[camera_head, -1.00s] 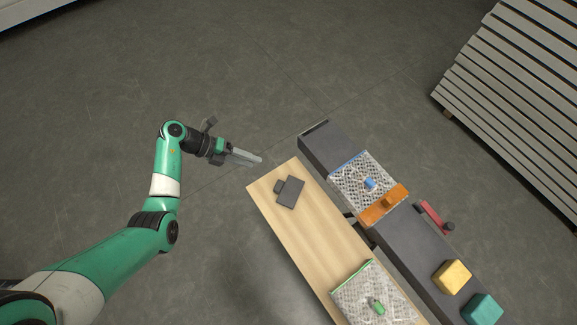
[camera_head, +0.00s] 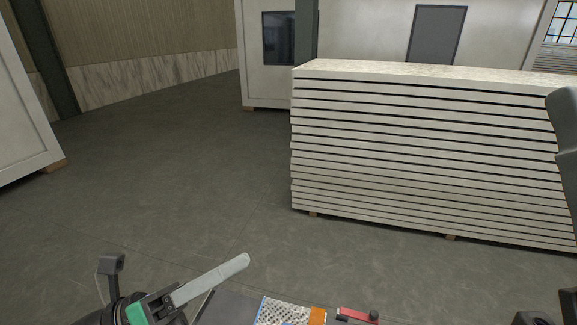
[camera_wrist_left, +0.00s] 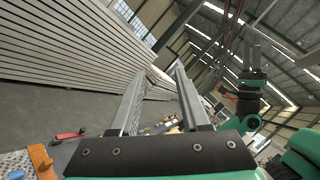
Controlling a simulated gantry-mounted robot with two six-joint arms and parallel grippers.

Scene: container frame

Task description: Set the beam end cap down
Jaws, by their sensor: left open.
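My left gripper (camera_head: 240,262) is at the bottom left of the head view, where one long grey finger shows. In the left wrist view its two fingers (camera_wrist_left: 160,84) stand apart with nothing held between them. I cannot pick out the beam end cap in either current view. The orange piece (camera_head: 317,316) is at the bottom edge of the head view, beside a perforated white panel (camera_head: 285,313). The orange piece (camera_wrist_left: 40,160) also shows at the lower left of the wrist view.
A dark beam (camera_head: 228,309) lies at the bottom of the head view, with a red-handled tool (camera_head: 356,315) to its right. A tall stack of pale boards (camera_head: 420,150) stands beyond. The grey floor (camera_head: 190,180) to its left is clear.

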